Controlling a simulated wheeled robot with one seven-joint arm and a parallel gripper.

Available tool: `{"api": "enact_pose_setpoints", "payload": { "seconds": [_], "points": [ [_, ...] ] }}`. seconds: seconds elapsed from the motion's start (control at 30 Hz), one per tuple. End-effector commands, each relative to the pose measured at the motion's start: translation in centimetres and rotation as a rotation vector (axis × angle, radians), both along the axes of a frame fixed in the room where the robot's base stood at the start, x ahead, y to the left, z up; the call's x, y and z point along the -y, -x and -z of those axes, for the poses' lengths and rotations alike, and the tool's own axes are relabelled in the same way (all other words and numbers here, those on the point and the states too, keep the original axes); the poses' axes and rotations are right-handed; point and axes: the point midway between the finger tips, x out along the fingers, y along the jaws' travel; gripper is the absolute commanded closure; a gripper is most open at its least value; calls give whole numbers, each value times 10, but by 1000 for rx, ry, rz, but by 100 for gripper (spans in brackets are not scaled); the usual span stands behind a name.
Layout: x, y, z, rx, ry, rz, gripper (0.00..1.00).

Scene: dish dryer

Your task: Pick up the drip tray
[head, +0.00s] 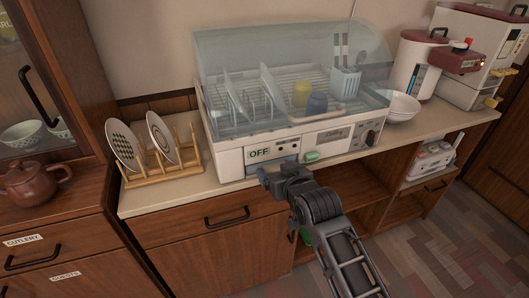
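The dish dryer (320,139) stands on the counter with its clear bluish lid down over the rack. A small green piece (312,157) shows at its lower front edge, right of the "OFF" panel. I cannot tell whether it belongs to the drip tray. A pale shallow tray (340,112) lies inside around the cups; I cannot tell whether that is the drip tray either. My gripper (268,175) is in front of the dryer's lower front, below the "OFF" panel and left of the green piece. Its fingers are small and dark, so its opening is unclear. No held object is visible.
A wooden plate rack (163,174) with two plates is left of the dryer. White bowls (403,107) and a dispenser (418,65) are right. Below are a drawer (222,218) and open shelves. A teapot (32,182) stands at far left.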

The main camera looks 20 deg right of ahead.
Motion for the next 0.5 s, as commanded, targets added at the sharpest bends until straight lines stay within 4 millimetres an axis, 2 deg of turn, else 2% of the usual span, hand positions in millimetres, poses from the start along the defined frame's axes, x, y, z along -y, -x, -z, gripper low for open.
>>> {"api": "enact_pose_setpoints", "payload": {
  "seconds": [0.07,0.5],
  "points": [
    [0,0,0,0,0,0,21],
    [0,0,0,0,0,0,63]
  ]
}}
